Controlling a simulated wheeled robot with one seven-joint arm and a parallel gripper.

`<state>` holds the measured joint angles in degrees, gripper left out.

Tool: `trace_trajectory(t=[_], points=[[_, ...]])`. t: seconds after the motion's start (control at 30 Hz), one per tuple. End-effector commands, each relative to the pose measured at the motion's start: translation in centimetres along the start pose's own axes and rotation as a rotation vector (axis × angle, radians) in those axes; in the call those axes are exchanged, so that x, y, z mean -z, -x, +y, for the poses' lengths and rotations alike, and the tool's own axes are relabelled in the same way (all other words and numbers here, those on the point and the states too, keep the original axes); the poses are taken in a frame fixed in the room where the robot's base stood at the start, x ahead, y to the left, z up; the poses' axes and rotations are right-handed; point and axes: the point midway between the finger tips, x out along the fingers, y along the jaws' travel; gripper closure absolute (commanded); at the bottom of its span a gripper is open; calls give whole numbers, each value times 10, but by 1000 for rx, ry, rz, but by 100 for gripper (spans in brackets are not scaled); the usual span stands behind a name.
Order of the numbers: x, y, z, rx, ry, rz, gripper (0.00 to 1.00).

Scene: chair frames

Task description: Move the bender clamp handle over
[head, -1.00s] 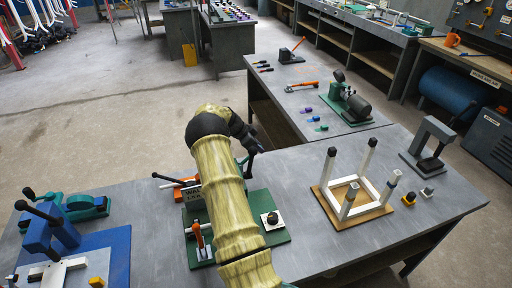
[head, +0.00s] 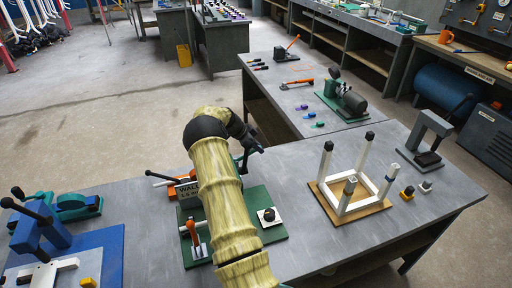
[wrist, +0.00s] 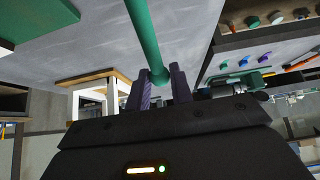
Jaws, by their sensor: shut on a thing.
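The bender stands on a green base plate (head: 258,236) on the near bench, partly hidden by my arm in the head view. The clamp handle is a green rod (wrist: 146,38); in the wrist view its rounded end lies between my fingers. A short green piece of it (head: 243,160) shows beside my wrist in the head view. My gripper (wrist: 160,86) is shut on the rod near that end. In the head view my gripper (head: 250,143) is a dark shape above the back of the base plate, its fingers hard to make out.
An orange-handled clamp (head: 194,236) and a black lever (head: 160,175) stand on the bender's left. A white-legged frame on a wooden board (head: 322,200) is to the right. A blue machine (head: 105,250) is at left. Bench surface between the bender and wooden board is clear.

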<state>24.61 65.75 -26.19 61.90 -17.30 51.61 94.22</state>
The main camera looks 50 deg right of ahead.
Motion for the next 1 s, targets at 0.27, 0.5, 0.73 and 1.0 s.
trace_trajectory(t=[0.27,0.5,0.73,1.0], points=[[-3,-6,-1,3,0,0,90],[-7,-18,-1,3,2,0,90],[-6,-18,-1,3,1,0,90],[-6,-18,0,2,1,0,52]])
